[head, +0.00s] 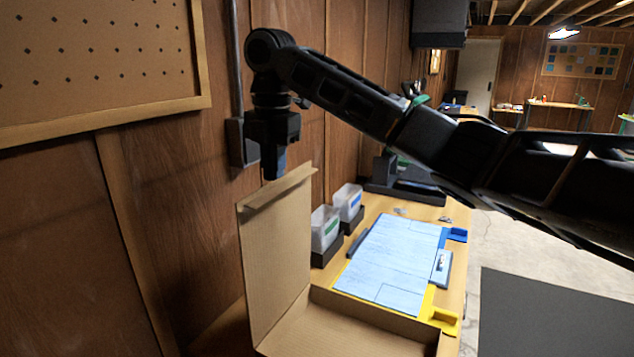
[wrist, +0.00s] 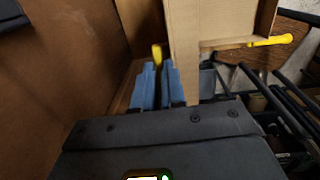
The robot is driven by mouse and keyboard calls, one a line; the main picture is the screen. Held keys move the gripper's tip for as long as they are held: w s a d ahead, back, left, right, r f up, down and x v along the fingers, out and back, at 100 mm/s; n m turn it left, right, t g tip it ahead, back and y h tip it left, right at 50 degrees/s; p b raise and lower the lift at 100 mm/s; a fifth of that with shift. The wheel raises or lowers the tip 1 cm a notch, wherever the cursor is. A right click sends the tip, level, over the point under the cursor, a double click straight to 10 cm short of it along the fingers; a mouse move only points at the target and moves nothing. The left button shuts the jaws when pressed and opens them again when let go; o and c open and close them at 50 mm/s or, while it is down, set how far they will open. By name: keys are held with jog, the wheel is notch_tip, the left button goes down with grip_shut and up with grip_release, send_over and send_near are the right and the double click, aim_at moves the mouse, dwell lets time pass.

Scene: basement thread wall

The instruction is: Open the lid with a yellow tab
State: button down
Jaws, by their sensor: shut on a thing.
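A cardboard box (head: 345,325) stands at the near end of the bench, its lid (head: 272,250) raised and roughly upright on the left side. My gripper (head: 274,172) is at the top edge of this lid, pointing down. In the wrist view, my blue-grey gripper fingers (wrist: 159,76) are close together at the lid (wrist: 184,40), with a small yellow tab (wrist: 157,53) between their tips. The gripper is shut on the lid at the tab; the exact contact is partly hidden. The tab is not visible in the head view.
A wood-panelled wall (head: 170,180) is close on the left. Behind the box, the bench holds white bins (head: 325,230), a blue-white sheet (head: 393,255) and a yellow corner tray (head: 443,319). Open floor (head: 530,250) lies to the right.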

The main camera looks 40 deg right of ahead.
jog(key=shift+g, duration=0.3)
jog(key=f, duration=0.3)
jog(key=w+a+f, duration=0.1)
jog(key=shift+w+f, duration=0.1)
jog(key=shift+f, duration=0.05)
jog(key=c, duration=1.7)
grip_release()
jog(key=shift+w+d, duration=0.1)
jog(key=shift+d, duration=0.1)
jog(key=shift+c, duration=0.2)
jog(key=shift+o, duration=0.8)
jog(key=r, duration=0.3)
jog(key=shift+w, duration=0.2)
jog(key=shift+o, duration=0.8)
jog(key=shift+w+f, duration=0.25)
jog(key=shift+o, duration=1.3)
jog(key=shift+w+a+r, duration=0.15)
jog(key=shift+w, duration=0.15)
jog(key=w+a, duration=0.2)
jog(key=w, duration=0.5)
jog(key=shift+w+a, duration=0.2)
jog(key=shift+w, duration=0.2)
jog(key=shift+a+r+p, duration=0.1)
jog(key=shift+p, duration=0.2)
notch_tip(320, 180, up, 8)
jog(key=b, duration=0.1)
jog(key=shift+s, duration=0.15)
